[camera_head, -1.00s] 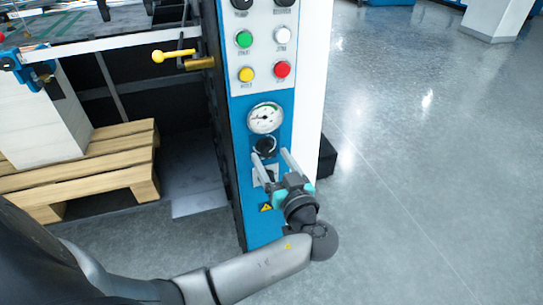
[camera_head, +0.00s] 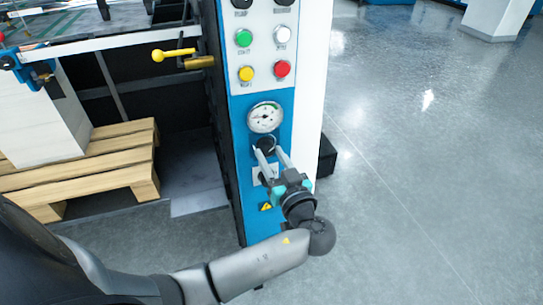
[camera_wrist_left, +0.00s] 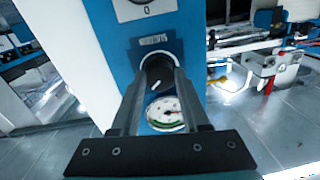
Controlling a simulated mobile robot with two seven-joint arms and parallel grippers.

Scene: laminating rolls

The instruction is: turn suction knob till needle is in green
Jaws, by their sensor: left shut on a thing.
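The black suction knob (camera_head: 265,145) sits on the blue panel just below the round white gauge (camera_head: 265,117). My left gripper (camera_head: 268,152) reaches up from below, with its two fingers on either side of the knob, shut on it. In the left wrist view the knob (camera_wrist_left: 157,75) shows between the fingers, with a white mark on its face. The gauge (camera_wrist_left: 166,113) has a green arc along part of its rim and a thin needle. I cannot tell for sure whether the needle lies in the green. My right gripper is not in view.
Above the gauge are red (camera_head: 282,69), yellow (camera_head: 246,74), green (camera_head: 244,38) and white buttons. A yellow-knobbed lever (camera_head: 158,56) sticks out left of the panel. A wooden pallet (camera_head: 90,165) with a pale stack stands at left. The floor at right is open.

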